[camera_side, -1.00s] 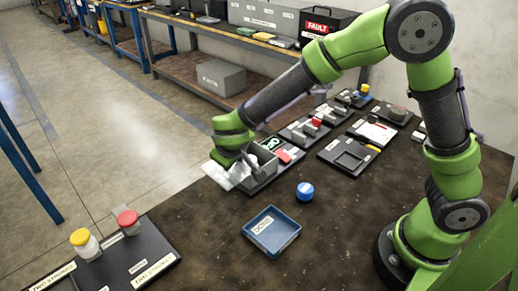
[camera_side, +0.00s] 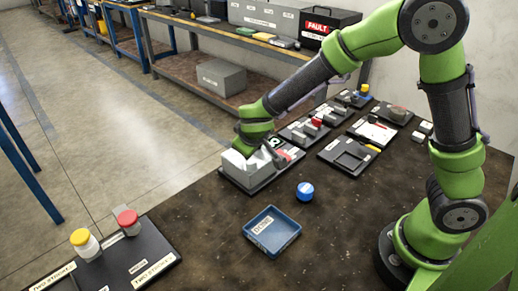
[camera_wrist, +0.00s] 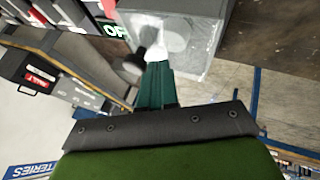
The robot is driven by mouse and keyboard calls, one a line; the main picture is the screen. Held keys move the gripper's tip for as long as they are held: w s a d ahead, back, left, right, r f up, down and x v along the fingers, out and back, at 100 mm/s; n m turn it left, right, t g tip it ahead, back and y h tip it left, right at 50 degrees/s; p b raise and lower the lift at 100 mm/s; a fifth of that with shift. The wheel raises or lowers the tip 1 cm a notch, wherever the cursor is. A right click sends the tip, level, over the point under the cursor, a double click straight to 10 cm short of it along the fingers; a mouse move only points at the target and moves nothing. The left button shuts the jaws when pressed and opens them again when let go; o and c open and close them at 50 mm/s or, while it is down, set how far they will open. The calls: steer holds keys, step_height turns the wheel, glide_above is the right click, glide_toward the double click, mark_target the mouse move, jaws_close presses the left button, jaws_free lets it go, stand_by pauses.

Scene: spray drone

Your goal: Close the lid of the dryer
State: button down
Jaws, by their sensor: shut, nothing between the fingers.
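The dryer is a grey box (camera_side: 250,176) at the far left edge of the dark table. Its clear, whitish lid (camera_side: 236,158) shows at the top of the box, partly behind my gripper; whether it lies fully flat cannot be told. In the wrist view the clear lid (camera_wrist: 188,38) covers the grey box, with pale round shapes showing through. My gripper (camera_side: 268,150) is just above the dryer in the side view. In the wrist view its dark green fingers (camera_wrist: 157,68) are together and empty, at the lid's edge; contact is unclear.
A blue tray (camera_side: 272,232) and a round blue cap (camera_side: 305,191) lie nearer on the table. Black trays (camera_side: 347,156) with small parts stand right of the dryer.

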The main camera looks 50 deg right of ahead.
steer(key=a, duration=0.2)
steer(key=shift+s+a, duration=0.25)
steer(key=shift+a, duration=0.05)
steer(key=v, duration=1)
steer(key=s+d+r+m+y, duration=0.2)
steer(key=s+d+r+y, duration=0.1)
steer(key=s, duration=0.4)
steer(key=s+d+r+m+t+y, duration=0.1)
steer(key=s+d+r+m+y, duration=0.2)
steer(key=s+d, duration=0.3)
steer(key=shift+s+r+y, duration=0.3)
steer(key=shift+s+r, duration=0.15)
steer(key=shift+s, duration=0.55)
